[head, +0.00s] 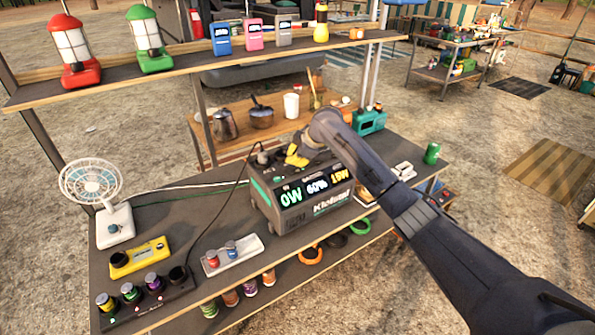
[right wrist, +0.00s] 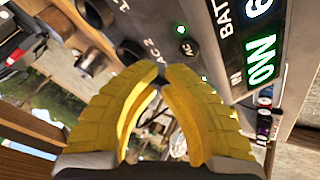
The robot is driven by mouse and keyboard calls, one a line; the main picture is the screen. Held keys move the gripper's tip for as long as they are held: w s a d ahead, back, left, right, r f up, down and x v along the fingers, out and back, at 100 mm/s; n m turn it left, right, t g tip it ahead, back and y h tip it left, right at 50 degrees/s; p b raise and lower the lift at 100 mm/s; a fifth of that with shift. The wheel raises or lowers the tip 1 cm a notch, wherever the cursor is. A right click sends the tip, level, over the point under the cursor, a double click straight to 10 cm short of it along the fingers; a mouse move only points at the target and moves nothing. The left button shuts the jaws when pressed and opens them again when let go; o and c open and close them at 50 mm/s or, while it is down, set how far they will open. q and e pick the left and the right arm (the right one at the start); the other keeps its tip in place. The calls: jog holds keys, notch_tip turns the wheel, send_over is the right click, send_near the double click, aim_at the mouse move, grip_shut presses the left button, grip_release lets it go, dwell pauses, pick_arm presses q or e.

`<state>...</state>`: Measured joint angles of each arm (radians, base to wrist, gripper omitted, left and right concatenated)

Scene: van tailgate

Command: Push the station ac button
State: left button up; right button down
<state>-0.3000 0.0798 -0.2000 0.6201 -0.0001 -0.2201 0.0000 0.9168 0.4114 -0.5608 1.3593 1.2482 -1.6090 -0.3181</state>
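My right gripper (head: 290,161) is over the top of the station. Its yellow fingers (right wrist: 164,76) are shut and empty, with the tips just below the AC button in that picture. I cannot tell whether they touch the panel. My left gripper is not in view.
A white fan (head: 95,185), a yellow device (head: 139,257) and a white strip with two knobs (head: 233,255) are left of the station. A green can (head: 432,153) stands right. A shelf (head: 200,62) with lanterns runs above the back. Cables cross the table.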

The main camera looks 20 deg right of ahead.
jog(key=shift+r, duration=2.5)
